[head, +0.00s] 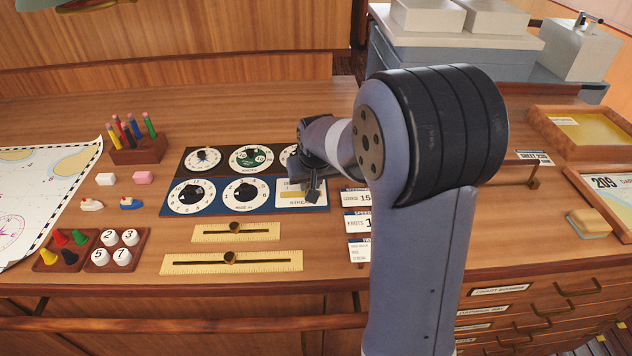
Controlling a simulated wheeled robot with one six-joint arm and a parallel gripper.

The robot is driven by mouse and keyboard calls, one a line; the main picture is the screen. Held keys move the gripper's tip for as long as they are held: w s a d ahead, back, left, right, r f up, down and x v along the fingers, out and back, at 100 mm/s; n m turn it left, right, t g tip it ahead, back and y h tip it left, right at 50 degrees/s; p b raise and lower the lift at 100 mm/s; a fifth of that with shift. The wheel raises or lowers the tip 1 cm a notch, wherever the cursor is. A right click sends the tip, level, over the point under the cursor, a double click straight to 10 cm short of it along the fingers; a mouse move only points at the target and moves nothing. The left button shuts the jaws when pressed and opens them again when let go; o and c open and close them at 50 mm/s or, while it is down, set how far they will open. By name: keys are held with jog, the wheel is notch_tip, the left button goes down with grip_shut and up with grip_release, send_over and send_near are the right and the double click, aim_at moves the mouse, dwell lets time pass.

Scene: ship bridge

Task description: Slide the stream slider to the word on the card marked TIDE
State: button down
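The stream slider plate (318,203) is a white plate at the right end of the blue panel, with a partly readable "STREAM" label and a yellowish strip. My gripper (312,193) is over the plate, its dark fingers at or just above it. It hides part of the plate, including the slider's knob and most of its words. I cannot tell whether the fingers touch it or are open or shut. Small printed cards stand right of the panel: an upper one (355,197), a middle one (356,223) and a lower one (359,252). My arm covers their right sides, and I cannot read TIDE on any.
White dials (191,196) fill the panels' left and middle. Two brass slide scales (200,233) (190,265) lie in front. Pegs, number blocks, a pencil holder (138,152) and a chart (40,190) are left. Trays (560,150) and a sponge (590,222) are right. The back desktop is clear.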

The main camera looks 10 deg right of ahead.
jog(key=a, duration=0.2)
jog(key=w+a, duration=0.1)
jog(key=a, duration=0.2)
jog(key=shift+w+a, duration=0.1)
jog(key=shift+a, duration=0.25)
jog(key=c, duration=1.3)
grip_release()
jog(key=shift+o, duration=0.2)
jog(key=b+v, duration=0.1)
jog(key=v, duration=1)
jog(key=shift+f, duration=0.15)
